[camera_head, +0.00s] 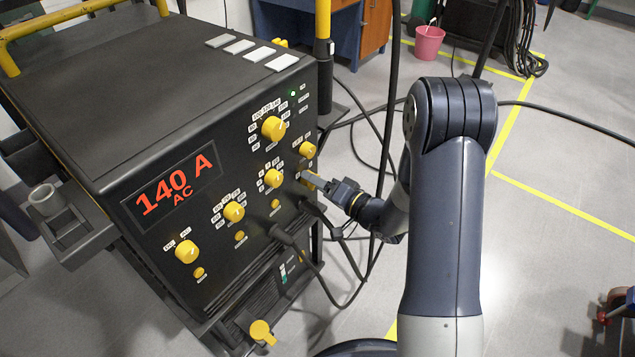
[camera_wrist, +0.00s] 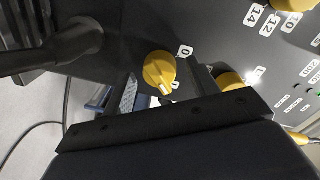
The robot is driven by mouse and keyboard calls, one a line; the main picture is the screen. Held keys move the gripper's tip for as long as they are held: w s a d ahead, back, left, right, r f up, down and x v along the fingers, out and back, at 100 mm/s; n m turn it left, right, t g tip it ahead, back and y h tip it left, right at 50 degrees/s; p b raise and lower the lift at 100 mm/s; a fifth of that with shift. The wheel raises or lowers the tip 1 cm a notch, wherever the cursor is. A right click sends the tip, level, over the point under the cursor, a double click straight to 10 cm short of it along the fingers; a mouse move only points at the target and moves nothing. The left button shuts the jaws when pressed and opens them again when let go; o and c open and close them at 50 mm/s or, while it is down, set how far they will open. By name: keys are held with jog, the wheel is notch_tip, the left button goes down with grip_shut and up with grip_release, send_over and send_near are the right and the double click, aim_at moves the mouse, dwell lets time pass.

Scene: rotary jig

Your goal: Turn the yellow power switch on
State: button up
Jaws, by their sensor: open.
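The yellow power switch (camera_wrist: 159,69) is a round knob on the machine's dark front panel, with a white mark on its lower edge and a "0" label at its upper right in the wrist view. A second label beside it is partly covered. In the head view only a sliver of the switch (camera_head: 309,184) shows behind my gripper (camera_head: 306,178), at the panel's right side. My gripper is open, with one finger on each side of the switch in the wrist view (camera_wrist: 167,88). I cannot tell whether the fingers touch it.
Other yellow knobs sit close by, one just above (camera_head: 308,150) and one to the left (camera_head: 273,178). The display (camera_head: 174,187) reads 140 A AC, and a green light (camera_head: 292,93) is lit. Thick cables (camera_head: 297,247) plug in below.

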jog(key=shift+s+d, duration=0.1)
jog(key=p+v, duration=0.1)
jog(key=v, duration=0.9)
jog(key=shift+s+d, duration=0.2)
jog(key=shift+w+a+r, duration=0.1)
jog(key=b+x, duration=0.1)
jog(key=x, duration=0.9)
jog(key=shift+w+a, duration=0.2)
jog(key=shift+a, duration=0.05)
jog(key=shift+s+d, duration=0.1)
jog(key=shift+d, duration=0.05)
